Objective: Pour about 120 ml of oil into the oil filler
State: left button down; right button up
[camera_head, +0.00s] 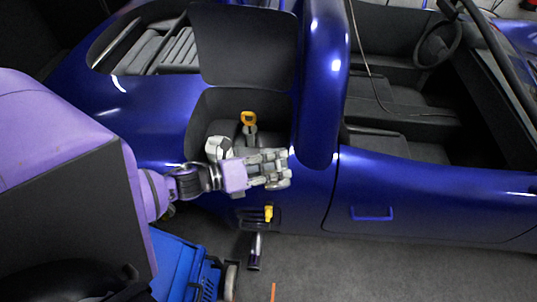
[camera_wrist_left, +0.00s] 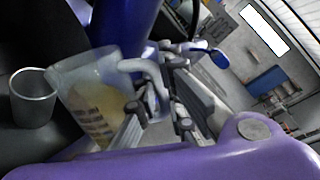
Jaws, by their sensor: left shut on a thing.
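My left gripper (camera_head: 272,168) is over the open bay in the side of the blue car, pointing right. In the left wrist view my left gripper (camera_wrist_left: 165,100) is shut on the handle of a translucent jug (camera_wrist_left: 88,92). Yellow oil (camera_wrist_left: 98,102) shows inside the jug, towards its lower part in the picture. A grey, round, open-topped cup shape (camera_wrist_left: 33,98) stands just left of the jug's rim, apparently the oil filler; I cannot tell whether oil is flowing. In the head view a pale object (camera_head: 217,147) sits behind my wrist, too small to identify surely. My right gripper is not seen.
A small yellow part (camera_head: 268,213) is on the car's lower side. A blue cart (camera_head: 185,268) stands below my arm.

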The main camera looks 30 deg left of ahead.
pick_arm(q)
jog(key=shift+w+a+f+n, duration=0.15)
jog(key=shift+w+f+n, duration=0.05)
jog(key=shift+f+n, duration=0.1)
jog(key=shift+w+a+n+g+b, duration=0.3)
jog(key=shift+w+a+n+b, duration=0.15)
jog(key=shift+n, duration=0.25)
dwell(1.0)
jog(key=shift+w+a+r+n, duration=0.5)
jog(key=shift+w+r+n, duration=0.05)
jog(key=shift+r+n, duration=0.15)
dwell(1.2)
jog(key=shift+w+a+r+n+g+h+b, duration=0.15)
jog(key=shift+w+a+r+n+h, duration=0.15)
jog(key=shift+w+a, duration=0.2)
jog(key=shift+w+a+r+n+g+h+b, duration=0.1)
jog(key=shift+w+a+r+n+g+b, duration=0.1)
jog(key=shift+w+a+n, duration=0.25)
dwell(0.3)
jog(key=shift+w+a+f, duration=0.1)
